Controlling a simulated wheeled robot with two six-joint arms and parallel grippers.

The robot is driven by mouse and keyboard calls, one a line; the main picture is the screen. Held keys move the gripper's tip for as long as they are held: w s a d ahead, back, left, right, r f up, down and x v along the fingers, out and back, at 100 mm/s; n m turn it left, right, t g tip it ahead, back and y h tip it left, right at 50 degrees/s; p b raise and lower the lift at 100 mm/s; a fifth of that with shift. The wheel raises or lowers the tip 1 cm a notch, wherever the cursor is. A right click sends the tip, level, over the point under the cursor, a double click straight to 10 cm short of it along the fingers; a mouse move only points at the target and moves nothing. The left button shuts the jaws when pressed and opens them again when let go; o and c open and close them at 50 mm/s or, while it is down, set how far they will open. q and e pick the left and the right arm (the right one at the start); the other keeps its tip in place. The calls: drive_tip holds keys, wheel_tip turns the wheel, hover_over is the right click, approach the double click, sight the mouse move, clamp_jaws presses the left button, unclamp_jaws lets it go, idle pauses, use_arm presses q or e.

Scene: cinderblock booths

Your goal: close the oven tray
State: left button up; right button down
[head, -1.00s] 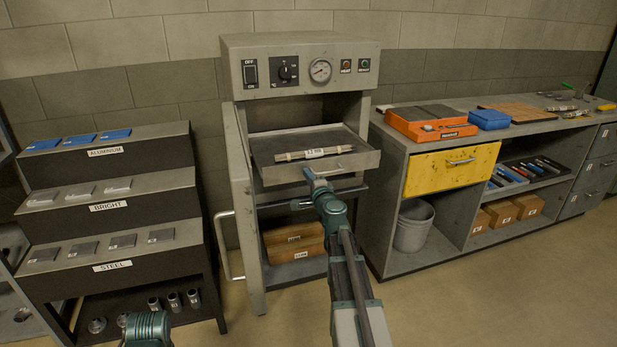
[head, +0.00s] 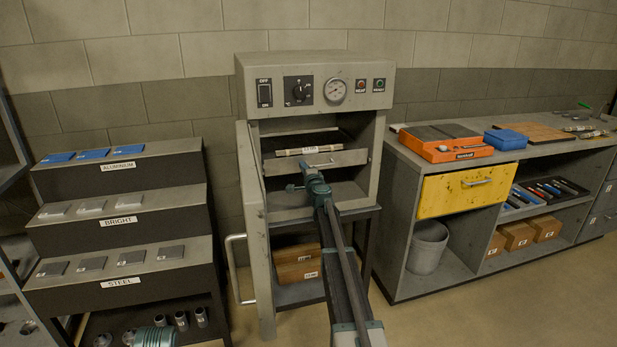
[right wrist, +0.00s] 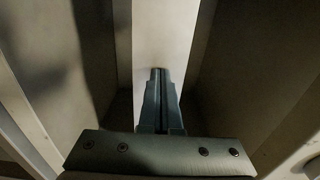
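The oven (head: 316,95) is a grey cabinet with a switch, a knob and a round gauge on its top panel. Its grey tray (head: 345,158) lies mostly inside the open chamber, its front near the opening. A pale labelled bar (head: 290,152) lies on the tray. My right gripper (head: 304,166) is at the tray's front, left of the middle. In the right wrist view its fingers (right wrist: 159,72) are together, with nothing visible between them, their tips against or very near a pale surface. Only a teal part of my left arm shows at the bottom left; its gripper is out of view.
The oven door (head: 254,220) stands open on the left, with a bar handle (head: 236,270). A stepped rack (head: 120,220) with metal plates stands left. A workbench with a yellow drawer (head: 460,190) and a bucket (head: 428,246) stands right. Boxes (head: 297,265) sit below the oven chamber.

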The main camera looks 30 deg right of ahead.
sight(300, 160)
drive_tip(key=x, duration=0.5)
drive_tip(key=shift+w, duration=0.1)
drive_tip(key=shift+w+d, duration=0.15)
drive_tip(key=shift+r, duration=0.2)
drive_tip(key=shift+s+a+f, duration=0.1)
drive_tip(key=shift+s+a, duration=0.15)
drive_tip(key=shift+s, duration=0.3)
drive_tip(key=v, duration=1.3)
drive_tip(key=shift+s, duration=0.25)
